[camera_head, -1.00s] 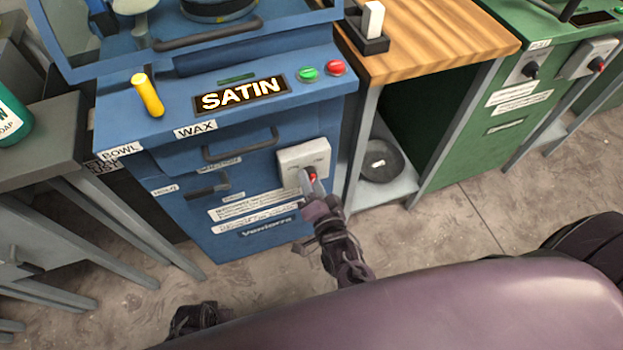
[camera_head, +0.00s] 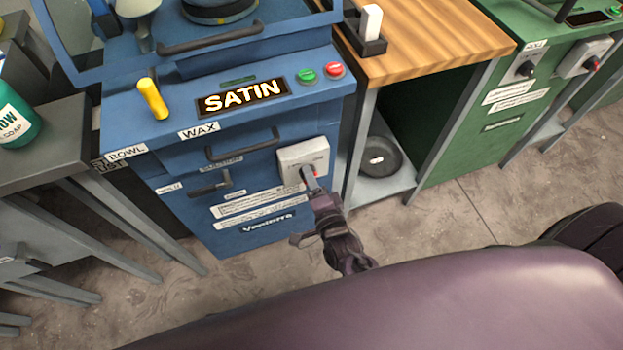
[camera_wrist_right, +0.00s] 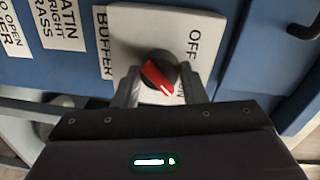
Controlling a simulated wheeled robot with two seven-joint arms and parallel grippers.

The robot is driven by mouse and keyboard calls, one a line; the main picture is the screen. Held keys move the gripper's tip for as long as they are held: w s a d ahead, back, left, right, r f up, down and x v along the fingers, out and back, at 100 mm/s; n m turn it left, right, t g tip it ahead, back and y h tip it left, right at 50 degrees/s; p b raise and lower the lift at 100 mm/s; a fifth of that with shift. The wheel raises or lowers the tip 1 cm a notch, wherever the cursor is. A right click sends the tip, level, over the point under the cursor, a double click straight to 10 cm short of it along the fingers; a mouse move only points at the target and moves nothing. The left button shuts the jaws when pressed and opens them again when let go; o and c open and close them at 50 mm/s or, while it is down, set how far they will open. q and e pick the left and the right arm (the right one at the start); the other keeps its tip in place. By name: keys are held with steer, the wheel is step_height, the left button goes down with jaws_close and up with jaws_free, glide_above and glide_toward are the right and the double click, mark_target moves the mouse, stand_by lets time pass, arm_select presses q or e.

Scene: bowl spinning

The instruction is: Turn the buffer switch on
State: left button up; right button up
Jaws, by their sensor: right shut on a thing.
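The buffer switch is a black knob with a red pointer (camera_wrist_right: 158,78) on a pale square plate (camera_head: 304,158) on the blue machine's front. In the wrist view the plate (camera_wrist_right: 150,28) carries OFF and ON lettering, with ON partly covered by a finger. The pointer's white-marked end faces lower right, on the ON side. My right gripper (camera_head: 310,180) reaches the plate from below, and its two fingers (camera_wrist_right: 158,88) are shut on the knob from either side. In the head view the gripper hides most of the knob. My left gripper is out of view.
The blue machine also bears a yellow lever (camera_head: 153,99), a green button (camera_head: 306,74), a red button (camera_head: 334,70) and a lit SATIN sign (camera_head: 243,97). A wooden-topped bench (camera_head: 430,35) stands to the right. A grey table (camera_head: 50,140) with a green bottle (camera_head: 14,120) stands left.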

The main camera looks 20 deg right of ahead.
steer(key=o, duration=1)
steer(key=shift+c, duration=0.2)
steer(key=shift+s, duration=0.1)
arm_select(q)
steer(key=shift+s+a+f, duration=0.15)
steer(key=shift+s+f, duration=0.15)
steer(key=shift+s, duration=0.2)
arm_select(e)
steer(key=s, duration=0.7)
steer(key=shift+s+r, duration=0.25)
steer(key=shift+s, duration=0.05)
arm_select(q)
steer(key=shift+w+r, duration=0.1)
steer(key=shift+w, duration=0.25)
arm_select(e)
steer(key=shift+d, duration=0.15)
arm_select(q)
steer(key=shift+p, duration=0.3)
